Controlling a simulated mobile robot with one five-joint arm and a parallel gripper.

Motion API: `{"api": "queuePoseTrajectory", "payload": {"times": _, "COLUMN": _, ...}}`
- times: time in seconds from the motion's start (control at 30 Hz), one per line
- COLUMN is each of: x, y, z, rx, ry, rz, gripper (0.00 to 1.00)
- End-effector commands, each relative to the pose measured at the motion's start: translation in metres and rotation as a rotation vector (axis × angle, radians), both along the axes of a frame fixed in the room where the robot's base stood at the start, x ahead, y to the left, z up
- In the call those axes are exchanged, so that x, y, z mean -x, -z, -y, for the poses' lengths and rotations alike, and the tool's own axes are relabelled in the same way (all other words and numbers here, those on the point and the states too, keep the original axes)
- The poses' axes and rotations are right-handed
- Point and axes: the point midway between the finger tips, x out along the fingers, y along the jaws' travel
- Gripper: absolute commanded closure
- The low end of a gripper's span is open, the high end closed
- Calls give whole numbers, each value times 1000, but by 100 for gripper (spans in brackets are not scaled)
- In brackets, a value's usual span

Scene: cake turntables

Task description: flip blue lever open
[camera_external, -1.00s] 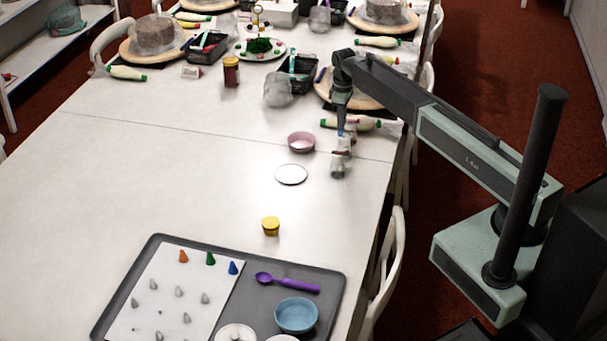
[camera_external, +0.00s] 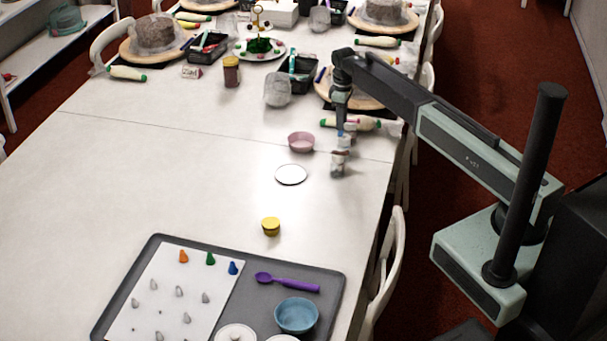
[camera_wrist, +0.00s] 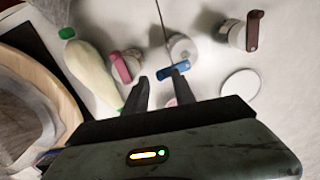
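The blue lever (camera_wrist: 168,74) shows in the wrist view, at the tip of my right finger and beside a small whitish round container (camera_wrist: 182,48). My gripper (camera_wrist: 161,80) is open, its two dark fingers apart on either side of the lever's near end. I cannot tell whether a finger touches the lever. A pink lever (camera_wrist: 121,67) is to the left and a brown lever (camera_wrist: 253,30) to the upper right. In the external view my gripper (camera_external: 341,126) hangs over small whitish containers (camera_external: 340,160) near the table's right edge; the lever is too small to make out there.
A white disc (camera_external: 291,175) and a pink bowl (camera_external: 301,141) are left of the containers. The left table is clear.

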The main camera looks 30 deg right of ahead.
Motion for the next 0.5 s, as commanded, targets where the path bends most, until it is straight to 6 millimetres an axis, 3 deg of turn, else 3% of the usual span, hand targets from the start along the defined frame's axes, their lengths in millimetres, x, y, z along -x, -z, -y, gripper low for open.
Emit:
{"api": "queuePoseTrajectory", "payload": {"times": 0.33, "x": 0, "y": -62, "z": -1, "rx": 0, "ry": 0, "rz": 0, "gripper": 68}}
{"api": "queuePoseTrajectory", "payload": {"times": 0.5, "x": 0, "y": -77, "z": -1, "rx": 0, "ry": 0, "rz": 0, "gripper": 68}}
